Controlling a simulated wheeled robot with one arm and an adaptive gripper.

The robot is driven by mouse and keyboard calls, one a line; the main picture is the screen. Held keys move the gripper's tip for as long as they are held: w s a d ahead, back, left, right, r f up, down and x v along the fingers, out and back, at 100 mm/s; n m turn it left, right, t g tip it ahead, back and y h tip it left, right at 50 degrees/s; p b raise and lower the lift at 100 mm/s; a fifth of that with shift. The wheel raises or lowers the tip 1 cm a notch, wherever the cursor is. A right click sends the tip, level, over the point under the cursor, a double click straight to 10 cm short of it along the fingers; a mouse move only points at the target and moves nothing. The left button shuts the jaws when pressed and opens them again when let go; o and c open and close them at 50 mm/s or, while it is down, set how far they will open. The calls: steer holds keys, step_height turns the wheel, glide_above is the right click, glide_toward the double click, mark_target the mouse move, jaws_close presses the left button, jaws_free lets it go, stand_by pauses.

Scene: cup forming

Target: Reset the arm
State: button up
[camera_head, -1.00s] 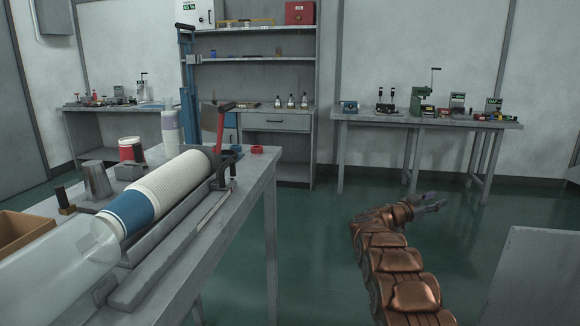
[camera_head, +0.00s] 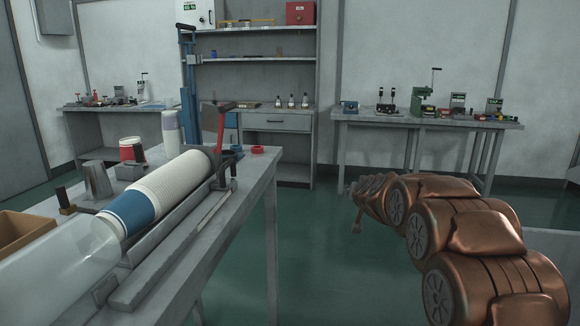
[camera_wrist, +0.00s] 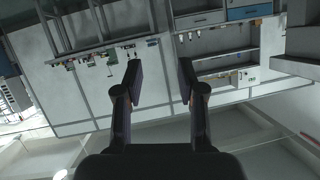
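My gripper (camera_wrist: 160,80) shows in the wrist view with its two dark fingers spread apart and nothing between them. In the head view, my copper-coloured arm reaches in from the lower right. Its far end is small, dark and partly hidden by the arm links, to the right of the near workbench (camera_head: 232,232) and clear of it. The wrist view shows the room upside down, with the shelving and back bench beyond the fingers.
The near workbench carries a long stack of paper cups (camera_head: 172,186), a metal cup (camera_head: 97,180), a red-handled lever (camera_head: 213,122) and a cardboard box (camera_head: 22,231). A back bench (camera_head: 425,121) holds small machines. Green floor (camera_head: 315,255) lies open between bench and arm.

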steer(key=s+a+f+n+g+y, duration=0.1)
steer(key=s+a+f+g, duration=0.15)
steer(key=s, duration=0.65)
steer(key=s+a+f+n+g+y, duration=0.1)
steer(key=s+a+f+g, duration=0.2)
steer(key=s, duration=0.6)
steer(key=s+a+f+n+g+y, duration=0.1)
steer(key=s+a+f+g, duration=0.2)
steer(key=s, duration=0.6)
steer(key=s+d+f+g+h, duration=0.1)
steer(key=s+d+f+g, duration=0.15)
steer(key=s, duration=0.95)
steer(key=s+d+f+g, duration=0.2)
steer(key=s+g, duration=0.1)
steer(key=s, duration=0.8)
steer(key=s+d+f+g+h, duration=0.1)
steer(key=s+d+f+g, duration=0.15)
steer(key=s, duration=0.95)
step_height(320, 180, up, 27)
steer(key=t+p, duration=0.1)
steer(key=p, duration=2.3)
steer(key=shift+r+p, duration=0.15)
steer(key=shift+p, duration=0.25)
steer(key=shift+w, duration=0.1)
